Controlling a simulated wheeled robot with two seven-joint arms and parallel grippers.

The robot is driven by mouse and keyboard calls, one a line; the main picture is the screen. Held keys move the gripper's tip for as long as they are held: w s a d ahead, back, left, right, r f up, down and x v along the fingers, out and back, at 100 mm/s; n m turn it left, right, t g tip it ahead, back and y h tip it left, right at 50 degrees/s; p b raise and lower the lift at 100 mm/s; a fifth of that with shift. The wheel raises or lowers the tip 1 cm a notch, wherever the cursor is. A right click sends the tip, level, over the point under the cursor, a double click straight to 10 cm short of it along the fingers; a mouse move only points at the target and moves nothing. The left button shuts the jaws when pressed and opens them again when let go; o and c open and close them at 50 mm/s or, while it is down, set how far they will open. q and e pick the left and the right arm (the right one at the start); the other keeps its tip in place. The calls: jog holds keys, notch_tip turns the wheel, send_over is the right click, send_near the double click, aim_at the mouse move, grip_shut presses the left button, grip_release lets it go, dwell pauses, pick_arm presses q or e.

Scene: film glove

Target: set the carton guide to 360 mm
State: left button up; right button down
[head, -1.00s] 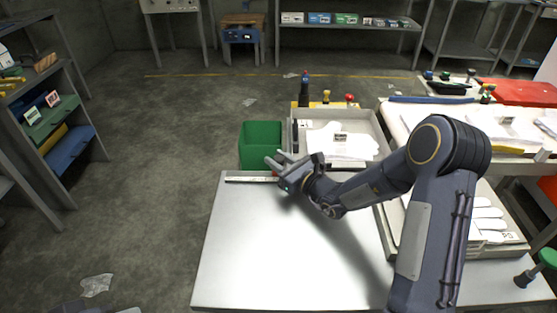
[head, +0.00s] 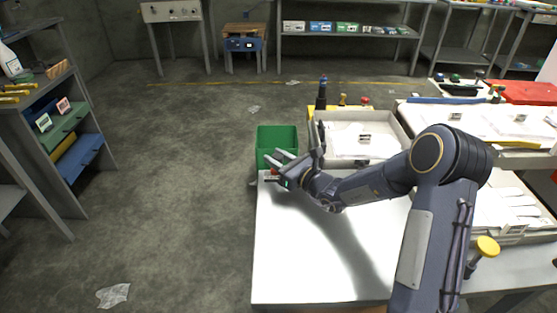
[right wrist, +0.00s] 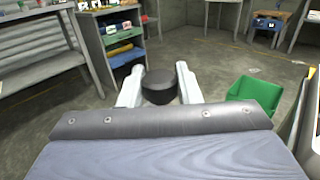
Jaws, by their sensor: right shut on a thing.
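My right gripper (head: 279,164) is at the rail's left end and hides most of the guide. In the right wrist view, a dark round knob (right wrist: 160,87) sits between the two pale fingers of the right gripper (right wrist: 160,78), which is shut on it. Any scale marks are too small to read. My left gripper is out of view.
A green bin (head: 277,139) stands just beyond the table's far left corner. A grey tray (head: 350,130) with white gloves lies behind the table. The white tabletop (head: 300,260) is clear. More trays of gloves stand at the right. Open floor lies to the left.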

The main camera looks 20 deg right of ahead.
aim_at(282, 161)
jog(key=c, duration=1.1)
grip_release()
jog(key=shift+o, duration=0.2)
jog(key=v, duration=0.8)
